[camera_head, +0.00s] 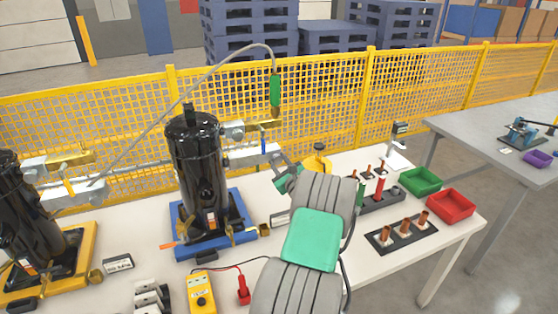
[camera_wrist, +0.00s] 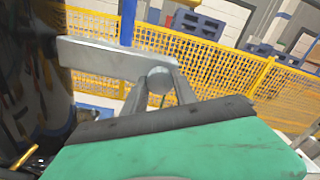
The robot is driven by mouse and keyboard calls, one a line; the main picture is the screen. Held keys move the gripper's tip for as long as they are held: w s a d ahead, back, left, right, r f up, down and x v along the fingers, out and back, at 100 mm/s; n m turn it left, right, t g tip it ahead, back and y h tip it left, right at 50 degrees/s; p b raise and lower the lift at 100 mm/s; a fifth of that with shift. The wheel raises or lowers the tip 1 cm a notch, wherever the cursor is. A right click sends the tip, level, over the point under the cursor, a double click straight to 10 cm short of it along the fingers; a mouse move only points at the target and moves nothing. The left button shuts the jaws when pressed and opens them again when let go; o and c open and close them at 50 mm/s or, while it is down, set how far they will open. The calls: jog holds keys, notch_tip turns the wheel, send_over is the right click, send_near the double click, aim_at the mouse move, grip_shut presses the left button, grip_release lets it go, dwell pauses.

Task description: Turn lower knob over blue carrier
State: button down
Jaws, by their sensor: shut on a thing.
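A black compressor (camera_head: 197,165) stands upright on the blue carrier (camera_head: 185,247). Two silver fittings reach out from its right side, one above the other. The upper one (camera_head: 233,131) has a small blue lever and brass parts near it. The lower fitting (camera_head: 245,157) ends at my gripper (camera_head: 280,164). In the wrist view, a pale bar comes from the compressor at left and ends in a round grey knob (camera_wrist: 159,79). My gripper (camera_wrist: 161,86) has its two fingers on either side of this knob, shut on it. The fingers partly hide the knob in the head view.
Another black compressor stands on a yellow carrier (camera_head: 85,265) at left. A hose with a green grip (camera_head: 275,91) arches above. Green (camera_head: 420,181) and red (camera_head: 451,205) bins and a yellow tester (camera_head: 201,292) sit on the table. Yellow fencing (camera_head: 325,105) stands behind.

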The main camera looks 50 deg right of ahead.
dwell(0.4)
jog(key=c, duration=1)
grip_release()
jog(key=shift+s, duration=0.1)
jog(key=b+v, duration=0.1)
jog(key=v, duration=0.6)
jog(key=shift+s+a, duration=0.15)
jog(key=shift+s, duration=0.15)
